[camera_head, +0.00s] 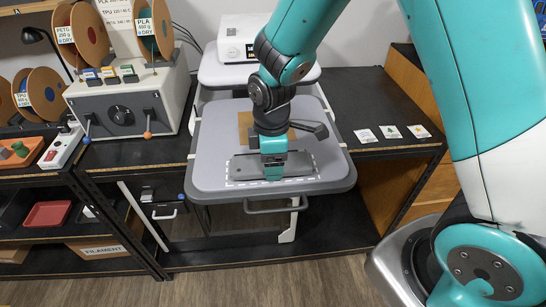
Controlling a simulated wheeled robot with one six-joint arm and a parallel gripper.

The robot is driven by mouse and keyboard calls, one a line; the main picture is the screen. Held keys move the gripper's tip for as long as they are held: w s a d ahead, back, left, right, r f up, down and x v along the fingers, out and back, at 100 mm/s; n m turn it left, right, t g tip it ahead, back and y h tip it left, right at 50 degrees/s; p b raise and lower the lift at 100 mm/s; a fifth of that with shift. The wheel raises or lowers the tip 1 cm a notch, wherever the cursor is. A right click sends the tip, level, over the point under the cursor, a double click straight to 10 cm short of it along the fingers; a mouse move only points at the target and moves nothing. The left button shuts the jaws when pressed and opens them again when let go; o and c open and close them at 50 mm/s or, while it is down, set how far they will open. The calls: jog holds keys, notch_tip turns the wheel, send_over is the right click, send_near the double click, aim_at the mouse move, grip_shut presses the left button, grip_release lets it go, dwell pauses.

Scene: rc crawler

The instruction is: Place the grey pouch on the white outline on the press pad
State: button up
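The press pad (215,130) is a light grey rounded plate in the middle of the view. A dashed white outline (228,172) is on its front part. The dark grey pouch (248,168) is a long flat shape that lies at the outline, mostly within its borders as far as I can see. Whether it rests flat on the pad or sits slightly above it I cannot tell. My gripper (273,172) points down at the middle of the pouch and covers part of it. Its near finger hides the other, so its opening does not show.
A brown square (245,122) lies on the pad behind my gripper. The press head (240,70) is behind the pad. A grey dryer box (130,105) with spools stands at the left. Small cards (390,132) lie on the black bench at the right. A handle (275,206) is below the pad.

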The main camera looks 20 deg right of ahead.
jog(key=shift+f, duration=0.25)
jog(key=shift+f, duration=0.2)
jog(key=o, duration=0.9)
jog(key=shift+r, duration=0.1)
jog(key=shift+r, duration=0.1)
notch_tip(320, 180, up, 11)
jog(key=b, duration=0.2)
jog(key=s+a+r+m+y, duration=0.1)
jog(key=s+r+m, duration=0.1)
jog(key=s, duration=0.4)
jog(key=s+a+r+m+y, duration=0.1)
jog(key=s+a+r+m, duration=0.1)
jog(key=s, duration=0.4)
jog(key=s+a+r+m+y, duration=0.1)
jog(key=s+r+m+y, duration=0.1)
jog(key=s, duration=0.4)
jog(key=shift+s+a+r+m, duration=0.2)
jog(key=shift+s+r+m, duration=0.15)
jog(key=shift+m, duration=0.35)
